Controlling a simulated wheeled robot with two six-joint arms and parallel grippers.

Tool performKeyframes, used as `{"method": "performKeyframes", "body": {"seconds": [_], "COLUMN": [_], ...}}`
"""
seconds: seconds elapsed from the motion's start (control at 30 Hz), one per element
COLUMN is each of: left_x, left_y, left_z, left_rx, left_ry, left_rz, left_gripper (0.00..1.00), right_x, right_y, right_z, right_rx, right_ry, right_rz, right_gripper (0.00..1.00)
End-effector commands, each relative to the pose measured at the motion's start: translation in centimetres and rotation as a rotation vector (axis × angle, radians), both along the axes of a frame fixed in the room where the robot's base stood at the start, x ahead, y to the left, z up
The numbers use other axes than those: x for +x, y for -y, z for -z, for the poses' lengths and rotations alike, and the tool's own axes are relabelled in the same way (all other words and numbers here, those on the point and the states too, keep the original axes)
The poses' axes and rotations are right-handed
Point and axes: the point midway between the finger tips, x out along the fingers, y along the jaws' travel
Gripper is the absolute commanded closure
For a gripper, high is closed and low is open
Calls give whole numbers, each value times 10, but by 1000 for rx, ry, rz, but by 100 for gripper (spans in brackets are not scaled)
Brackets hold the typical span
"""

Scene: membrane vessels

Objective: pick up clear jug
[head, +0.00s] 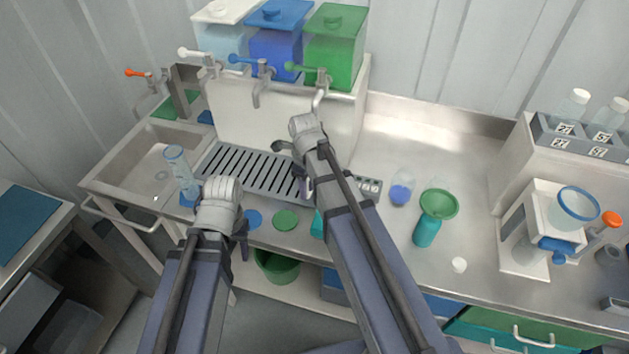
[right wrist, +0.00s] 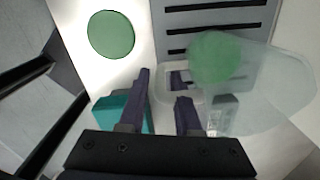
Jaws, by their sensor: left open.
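The clear jug (right wrist: 270,95) is see-through and stands out at the right of the right wrist view, with a round green patch (right wrist: 215,58) showing at its near part. Its clear squarish handle (right wrist: 163,85) points toward my right gripper (right wrist: 163,95). The fingers are apart, one left of the handle's outer bar and one at the loop; contact cannot be told. In the head view my right gripper (head: 303,180) is over the front of the slotted drain, and my arm hides the jug. My left gripper (head: 242,235) is open and empty at the counter's front edge.
The slotted drain (head: 222,160) lies below several taps. Green (head: 286,220) and blue (head: 253,219) discs and a teal block (head: 318,226) are near the front edge. A clear cylinder (head: 180,168) stands left; a blue-filled vessel (head: 400,192) and teal bottle with green funnel (head: 428,230) stand right.

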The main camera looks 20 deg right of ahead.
Motion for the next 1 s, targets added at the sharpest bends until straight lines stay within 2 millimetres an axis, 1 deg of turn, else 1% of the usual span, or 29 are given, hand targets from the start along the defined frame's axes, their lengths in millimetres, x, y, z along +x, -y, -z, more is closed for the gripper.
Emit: {"method": "performKeyframes", "body": {"seconds": [0.03, 0.27, 0.37, 0.57, 1.0], "left_x": [0, 0, 0, 0, 0], "left_y": [0, 0, 0, 0, 0], "left_z": [6, 5, 5, 5, 5], "left_rx": [0, 0, 0, 0, 0], "left_ry": [0, 0, 0, 0, 0], "left_rz": [0, 0, 0, 0, 0], "left_gripper": [49, 49, 49, 49, 49], "right_x": [0, 0, 0, 0, 0], "right_y": [0, 0, 0, 0, 0], "right_z": [6, 5, 5, 5, 5], "right_rx": [0, 0, 0, 0, 0], "right_ry": [0, 0, 0, 0, 0], "right_rz": [0, 0, 0, 1, 1], "right_gripper": [68, 68, 77, 99, 100]}}
